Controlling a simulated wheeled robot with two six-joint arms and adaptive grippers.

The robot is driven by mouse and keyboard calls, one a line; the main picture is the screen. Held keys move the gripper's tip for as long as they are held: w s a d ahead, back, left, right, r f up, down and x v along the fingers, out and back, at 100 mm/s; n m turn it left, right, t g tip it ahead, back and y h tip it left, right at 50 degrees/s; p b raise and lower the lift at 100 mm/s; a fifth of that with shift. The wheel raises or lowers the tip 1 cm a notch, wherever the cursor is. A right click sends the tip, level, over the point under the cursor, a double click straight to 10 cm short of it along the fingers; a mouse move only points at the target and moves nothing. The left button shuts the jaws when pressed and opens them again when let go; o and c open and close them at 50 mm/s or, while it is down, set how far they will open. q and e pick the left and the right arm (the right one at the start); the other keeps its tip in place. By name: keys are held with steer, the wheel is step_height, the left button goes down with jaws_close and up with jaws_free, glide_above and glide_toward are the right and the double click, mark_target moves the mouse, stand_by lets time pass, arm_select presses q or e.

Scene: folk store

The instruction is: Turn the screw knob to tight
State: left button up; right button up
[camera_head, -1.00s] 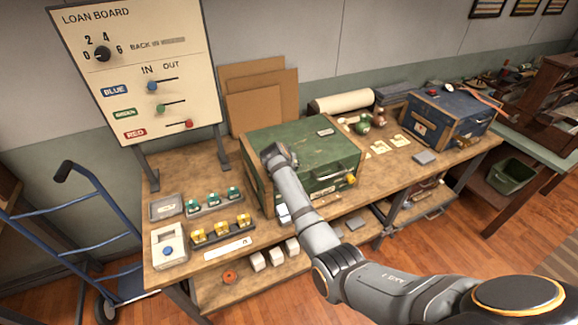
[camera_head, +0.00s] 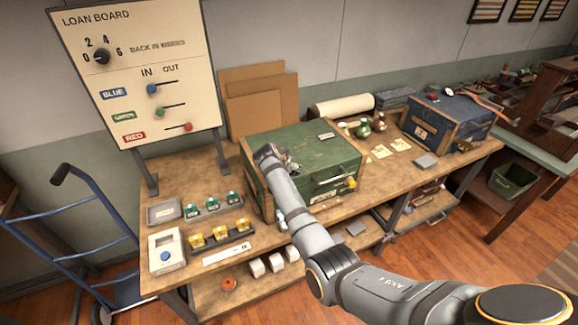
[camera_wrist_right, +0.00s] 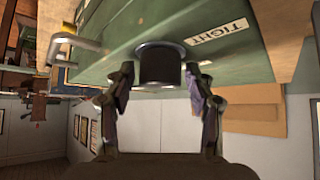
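The screw knob (camera_wrist_right: 158,66) is a dark, round cylinder on the green box in the right wrist view. A white label reading TIGHT (camera_wrist_right: 218,33) is beside it. My right gripper (camera_wrist_right: 160,98) is open, with one finger on each side of the knob and visible gaps between. The knob reaches into the space between the fingers. My left gripper is not in view.
The green box has a metal handle (camera_head: 328,178) and a yellow part (camera_head: 351,184) on its front. A blue box (camera_head: 447,118) stands farther right on the wooden bench. The loan board (camera_head: 138,75) stands at the left, above small trays. A blue hand truck (camera_head: 60,235) is at the far left.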

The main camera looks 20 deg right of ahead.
steer(key=v, duration=0.7)
steer(key=shift+r, duration=0.25)
steer(key=shift+s, duration=0.1)
steer(key=shift+s+f, duration=0.1)
